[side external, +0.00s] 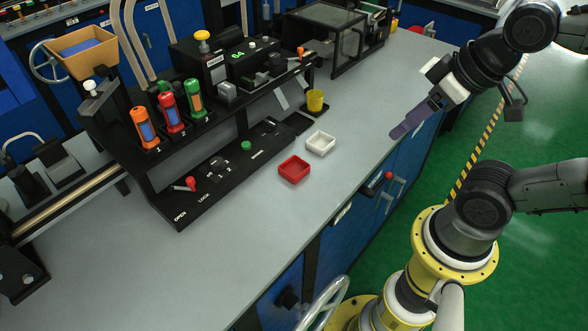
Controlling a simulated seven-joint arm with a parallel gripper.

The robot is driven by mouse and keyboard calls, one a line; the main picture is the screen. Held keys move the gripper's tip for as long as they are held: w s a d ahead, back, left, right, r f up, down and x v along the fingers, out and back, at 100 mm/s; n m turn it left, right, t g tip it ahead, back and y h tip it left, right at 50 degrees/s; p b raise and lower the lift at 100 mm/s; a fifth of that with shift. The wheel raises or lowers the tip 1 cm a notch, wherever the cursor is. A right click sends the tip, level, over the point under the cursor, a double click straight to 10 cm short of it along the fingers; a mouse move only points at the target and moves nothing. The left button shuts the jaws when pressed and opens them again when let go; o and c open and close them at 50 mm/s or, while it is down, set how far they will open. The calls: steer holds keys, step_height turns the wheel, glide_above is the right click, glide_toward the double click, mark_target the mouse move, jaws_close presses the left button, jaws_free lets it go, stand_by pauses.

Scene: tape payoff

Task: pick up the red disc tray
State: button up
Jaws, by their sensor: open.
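The red disc tray (294,169) is a small, shallow, open square tray. It lies flat on the grey bench top near the front edge, in the middle of the side external view. It looks empty. My gripper (398,132) is open and empty, to the right of the red tray and above it, over the bench's front edge. The two are well apart. One finger largely hides the other from this side.
A white tray (320,143) lies just beyond the red one. A black machine panel (220,172) with knobs borders the left side. The bench top (355,117) between the trays and my gripper is clear.

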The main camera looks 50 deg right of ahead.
steer(key=o, duration=0.5)
steer(key=w+r+m, duration=0.4)
steer(key=w+m, duration=0.3)
steer(key=m, duration=0.5)
steer(key=m+g, duration=0.6)
steer(key=m, duration=0.1)
glide_above(293, 173)
steer(key=f, duration=1.8)
steer(key=shift+w+a+f, duration=0.25)
steer(key=shift+a+f, duration=0.05)
steer(key=shift+f, duration=0.1)
steer(key=shift+s+d+f, duration=0.1)
steer(key=shift+d+f, duration=0.1)
steer(key=shift+f, duration=1.25)
steer(key=shift+s+d+f, duration=0.1)
steer(key=shift+d+f, duration=0.05)
steer(key=shift+f, duration=1.3)
